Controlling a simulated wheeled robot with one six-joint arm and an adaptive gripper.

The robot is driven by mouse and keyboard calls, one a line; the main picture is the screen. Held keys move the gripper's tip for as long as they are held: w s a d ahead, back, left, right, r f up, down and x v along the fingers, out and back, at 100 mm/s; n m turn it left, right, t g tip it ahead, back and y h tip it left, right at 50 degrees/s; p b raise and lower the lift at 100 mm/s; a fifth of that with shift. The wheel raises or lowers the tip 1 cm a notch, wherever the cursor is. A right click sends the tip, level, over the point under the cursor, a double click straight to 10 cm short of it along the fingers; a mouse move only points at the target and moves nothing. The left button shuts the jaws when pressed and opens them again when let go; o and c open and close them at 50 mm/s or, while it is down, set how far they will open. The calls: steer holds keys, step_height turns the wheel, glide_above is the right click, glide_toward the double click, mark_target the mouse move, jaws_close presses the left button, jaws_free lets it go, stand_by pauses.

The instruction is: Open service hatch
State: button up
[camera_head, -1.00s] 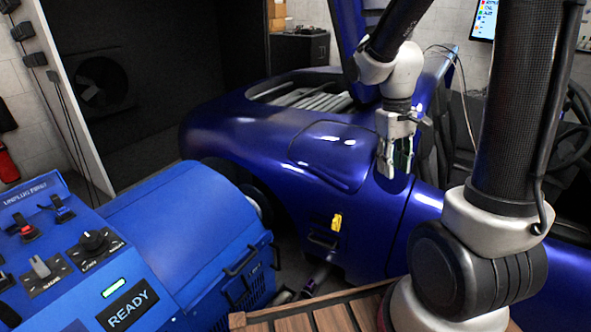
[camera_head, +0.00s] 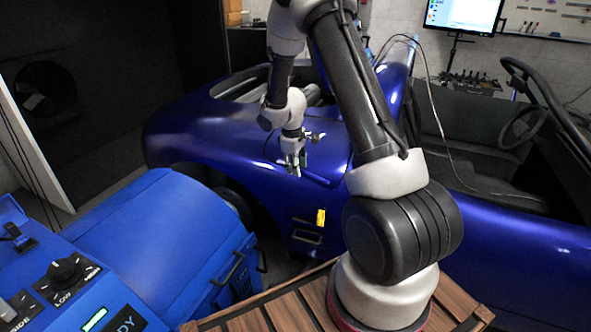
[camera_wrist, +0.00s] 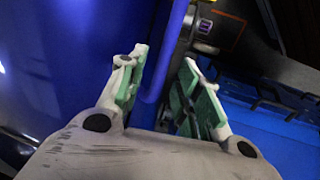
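The blue car body (camera_head: 215,125) stands across the middle of the head view. On its side is a yellow tab (camera_head: 321,217), with a dark recessed slot or handle (camera_head: 306,238) below it. A panel seam also shows higher on the fender, partly behind my arm; I cannot tell which of these is the service hatch. My gripper (camera_head: 293,172) is over the fender, above and left of the yellow tab, apparently apart from it. Dark blue bodywork (camera_wrist: 70,70) fills the left there.
A blue dynamometer console (camera_head: 165,230) stands left of the car, with a narrow gap between. A slatted wooden platform (camera_head: 285,312) lies at the front beneath my arm. A cable (camera_head: 430,110) hangs over the cockpit. A screen (camera_head: 464,14) is at the back.

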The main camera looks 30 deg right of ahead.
steer(key=shift+w+d+f, duration=0.1)
steer(key=shift+d+f, duration=0.1)
steer(key=shift+f, duration=0.8)
jaws_close()
steer(key=shift+r, duration=0.1)
